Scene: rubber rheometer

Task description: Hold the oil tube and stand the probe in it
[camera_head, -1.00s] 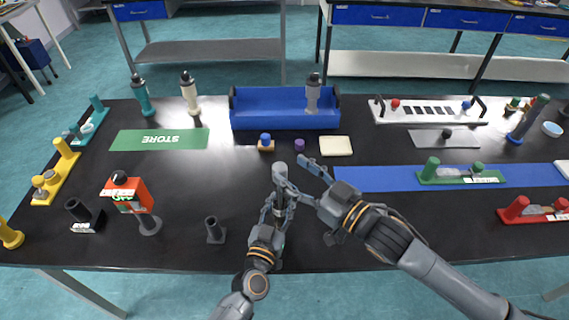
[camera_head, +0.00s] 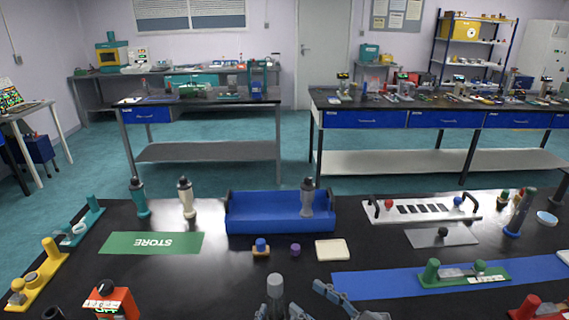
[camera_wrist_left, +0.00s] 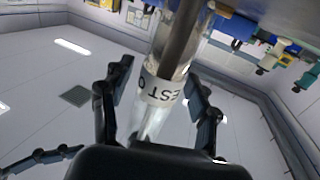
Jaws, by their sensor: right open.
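A dark rod, the probe (camera_wrist_left: 182,35), shows inside the tube. In the head view a grey rounded top (camera_head: 275,284), apparently the probe's, shows at the bottom edge; the tube and left gripper below are mostly cut off. My right gripper (camera_head: 309,299) is open and empty just right of this top, partly cut off by the frame.
A blue tray (camera_head: 265,222), a small wood block with a blue knob (camera_head: 261,246), a purple cap (camera_head: 295,249) and a cream pad (camera_head: 332,249) lie beyond. A green STORE mat (camera_head: 125,243) is left; an orange device (camera_head: 112,302) is nearer. A blue strip (camera_head: 372,285) lies right.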

